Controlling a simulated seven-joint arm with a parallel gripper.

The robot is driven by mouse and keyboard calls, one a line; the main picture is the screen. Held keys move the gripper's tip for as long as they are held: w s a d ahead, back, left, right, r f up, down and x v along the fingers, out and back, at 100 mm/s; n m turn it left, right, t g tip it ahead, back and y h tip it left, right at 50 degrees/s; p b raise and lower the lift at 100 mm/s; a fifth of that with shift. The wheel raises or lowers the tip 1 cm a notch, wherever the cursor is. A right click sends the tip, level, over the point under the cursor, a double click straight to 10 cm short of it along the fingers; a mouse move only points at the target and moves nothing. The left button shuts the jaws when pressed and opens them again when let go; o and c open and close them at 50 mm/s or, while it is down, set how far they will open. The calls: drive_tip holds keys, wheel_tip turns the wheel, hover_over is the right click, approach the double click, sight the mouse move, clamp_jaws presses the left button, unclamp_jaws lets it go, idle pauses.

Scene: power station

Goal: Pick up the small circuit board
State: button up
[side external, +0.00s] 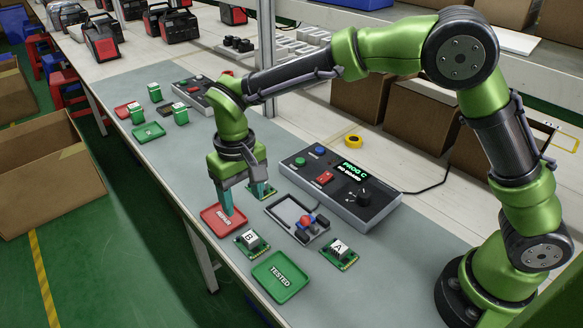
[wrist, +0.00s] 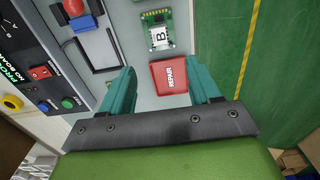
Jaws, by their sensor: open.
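Several green circuit boards lie on the grey mat. Board B (side external: 252,241) and board A (side external: 338,252) carry white lettered blocks. Board B also shows in the wrist view (wrist: 158,14), ahead of my fingers. I cannot tell which board is the small one. My gripper (side external: 240,196) points down, open, with nothing seen between its teal fingers. In the wrist view, the tray (wrist: 169,76) shows between the fingertips (wrist: 158,82).
A programmer box (side external: 340,185) with buttons stands right of my gripper, with a grey fixture (side external: 290,212) and red-blue knob before it. A green TESTED tray (side external: 281,278) lies at the front. More boards (side external: 155,92) and trays sit farther back. Mat around the boards is partly free.

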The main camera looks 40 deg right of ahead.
hover_over(249, 236)
drive_tip(key=f, duration=0.5)
drive_tip(key=shift+w+d+f, duration=0.1)
drive_tip(key=shift+w+f, duration=0.05)
drive_tip(key=shift+w, duration=0.15)
drive_tip(key=shift+s+f, duration=0.15)
drive_tip(key=shift+f, duration=1.2)
drive_tip(key=shift+s+f, duration=0.15)
drive_tip(key=shift+f, duration=1.2)
drive_tip(key=shift+c, duration=0.3)
drive_tip(key=c, duration=1.1)
drive_tip(key=shift+r, duration=0.15)
